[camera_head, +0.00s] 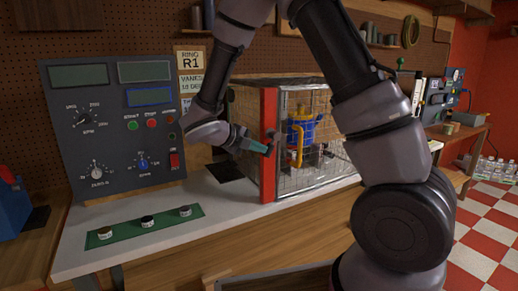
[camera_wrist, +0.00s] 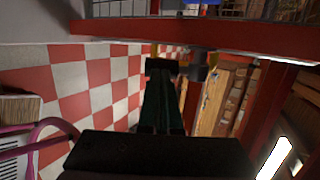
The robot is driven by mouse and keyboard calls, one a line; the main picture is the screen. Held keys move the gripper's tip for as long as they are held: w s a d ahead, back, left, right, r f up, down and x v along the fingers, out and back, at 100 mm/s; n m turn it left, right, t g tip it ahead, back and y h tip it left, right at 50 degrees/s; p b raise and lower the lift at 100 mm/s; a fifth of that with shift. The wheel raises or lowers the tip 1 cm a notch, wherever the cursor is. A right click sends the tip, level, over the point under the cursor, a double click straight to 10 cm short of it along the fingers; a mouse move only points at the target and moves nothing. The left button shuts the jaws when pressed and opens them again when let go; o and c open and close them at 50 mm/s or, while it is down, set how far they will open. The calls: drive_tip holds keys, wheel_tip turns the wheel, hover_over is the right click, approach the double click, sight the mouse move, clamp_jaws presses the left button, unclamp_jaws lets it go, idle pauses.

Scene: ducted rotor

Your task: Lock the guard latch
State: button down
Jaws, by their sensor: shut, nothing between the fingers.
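The guard is a wire-mesh cage (camera_head: 325,165) with a red front post (camera_head: 269,180). A small grey latch-like piece (camera_head: 273,134) sits on the post; in the wrist view a grey knob (camera_wrist: 198,68) hangs by the red bar (camera_wrist: 200,36). My gripper (camera_head: 268,151) is shut and empty, with teal fingers pointing right at the post, close to the latch piece. In the wrist view the dark fingertips (camera_wrist: 161,66) are just left of the knob. I cannot tell whether they touch it, or how the latch is set. A blue machine (camera_head: 300,128) with a yellow pipe stands inside the cage.
A grey control panel (camera_head: 118,185) stands at left on the white bench (camera_head: 75,250). A green strip (camera_head: 148,230) with several small knobs lies in front of it. My arm crosses the right part of the cage. A wooden bench (camera_head: 462,131) stands at far right.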

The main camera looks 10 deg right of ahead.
sight(266, 155)
drive_tip(key=shift+f, duration=0.1)
drive_tip(key=f+h, duration=0.1)
drive_tip(key=d+t+h, duration=0.1)
drive_tip(key=d+f+t+h, duration=0.1)
drive_tip(key=h, duration=0.1)
drive_tip(key=shift+w+f+n, duration=0.3)
drive_tip(key=shift+f, duration=0.05)
drive_tip(key=shift+d, duration=0.1)
idle(0.6)
